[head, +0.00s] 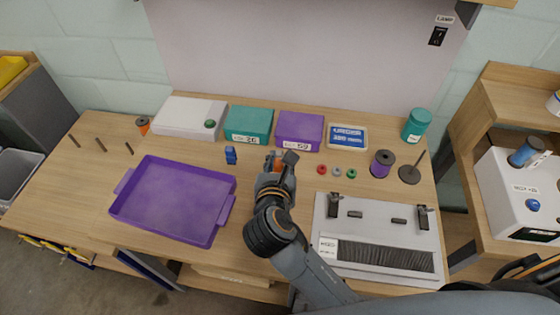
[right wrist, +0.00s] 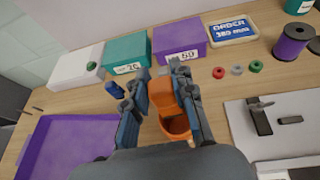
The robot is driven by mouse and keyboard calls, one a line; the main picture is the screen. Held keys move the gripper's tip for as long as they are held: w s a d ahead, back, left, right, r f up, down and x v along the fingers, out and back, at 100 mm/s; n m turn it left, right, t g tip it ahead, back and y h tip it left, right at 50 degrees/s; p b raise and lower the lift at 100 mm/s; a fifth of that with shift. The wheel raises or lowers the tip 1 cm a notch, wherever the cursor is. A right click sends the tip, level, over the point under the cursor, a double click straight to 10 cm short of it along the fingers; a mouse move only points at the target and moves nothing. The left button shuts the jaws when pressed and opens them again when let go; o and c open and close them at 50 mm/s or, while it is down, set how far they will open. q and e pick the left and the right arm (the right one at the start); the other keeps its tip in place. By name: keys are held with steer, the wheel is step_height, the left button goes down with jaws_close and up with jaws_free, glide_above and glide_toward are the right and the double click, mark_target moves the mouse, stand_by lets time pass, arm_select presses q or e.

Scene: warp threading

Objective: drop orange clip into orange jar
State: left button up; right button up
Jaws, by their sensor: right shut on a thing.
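My right gripper (head: 281,160) is shut on an orange clip (right wrist: 160,92), which shows as a blocky orange piece between the fingers in the right wrist view. An orange jar (right wrist: 176,128) with an open rim shows just below the clip in that view, between the fingers. The clip seems to be over or at the jar's mouth; the exact gap cannot be told. In the head view the gripper and wrist hide most of the jar. My left gripper is not in view.
A blue clip or jar (head: 231,155) stands left of the gripper. A purple tray (head: 228,208) lies further left. Teal (head: 249,122) and purple (head: 299,130) boxes stand behind. Small coloured rings (head: 337,171) and a grey loom-like device (head: 376,262) lie to the right.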

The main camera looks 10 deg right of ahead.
steer(key=shift+f+b, duration=0.6)
steer(key=shift+b, duration=0.15)
steer(key=shift+f, duration=0.9)
steer(key=o, duration=1.3)
steer(key=shift+o, duration=0.2)
steer(key=shift+r+p, duration=5)
steer(key=shift+p, duration=2.2)
